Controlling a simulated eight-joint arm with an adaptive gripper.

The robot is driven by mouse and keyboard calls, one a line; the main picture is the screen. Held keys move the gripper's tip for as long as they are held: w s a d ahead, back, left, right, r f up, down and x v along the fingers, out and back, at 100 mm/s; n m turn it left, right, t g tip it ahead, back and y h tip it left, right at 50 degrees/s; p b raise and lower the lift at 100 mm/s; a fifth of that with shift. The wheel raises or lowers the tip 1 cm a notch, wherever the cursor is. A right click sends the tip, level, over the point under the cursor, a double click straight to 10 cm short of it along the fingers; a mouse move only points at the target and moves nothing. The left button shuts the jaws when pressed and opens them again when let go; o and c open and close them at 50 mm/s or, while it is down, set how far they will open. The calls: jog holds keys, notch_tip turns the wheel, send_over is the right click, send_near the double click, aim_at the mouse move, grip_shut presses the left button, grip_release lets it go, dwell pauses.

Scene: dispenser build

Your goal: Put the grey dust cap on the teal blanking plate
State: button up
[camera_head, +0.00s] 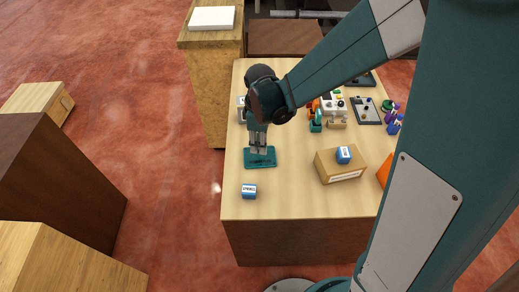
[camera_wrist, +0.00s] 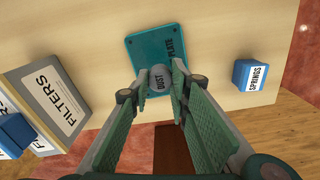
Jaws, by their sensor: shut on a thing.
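The teal blanking plate (camera_head: 262,162) lies flat on the light wooden table, near its left edge. In the wrist view the plate (camera_wrist: 140,50) shows screw-like dots at its corners and a label partly hidden, reading "PLATE". The grey dust cap (camera_wrist: 158,80), a small cylinder marked "DUST", is between my fingertips. My gripper (camera_head: 258,150) points down over the plate and is shut on the cap; it also fills the wrist view (camera_wrist: 160,82). In the head view my fingers hide the cap.
A blue "SPRINGS" box (camera_head: 249,191) stands in front of the plate, apart from it. A cardboard box (camera_head: 325,167), marked "FILTERS" in the wrist view (camera_wrist: 52,92), stands to the right with a small blue box (camera_head: 343,155) on top. Several coloured parts are farther back right.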

jog(key=shift+f, duration=1.8)
jog(key=shift+f, duration=0.15)
jog(key=o, duration=0.7)
jog(key=shift+c, duration=0.2)
jog(key=shift+r, duration=0.2)
jog(key=shift+r, duration=6)
jog(key=shift+d, duration=0.1)
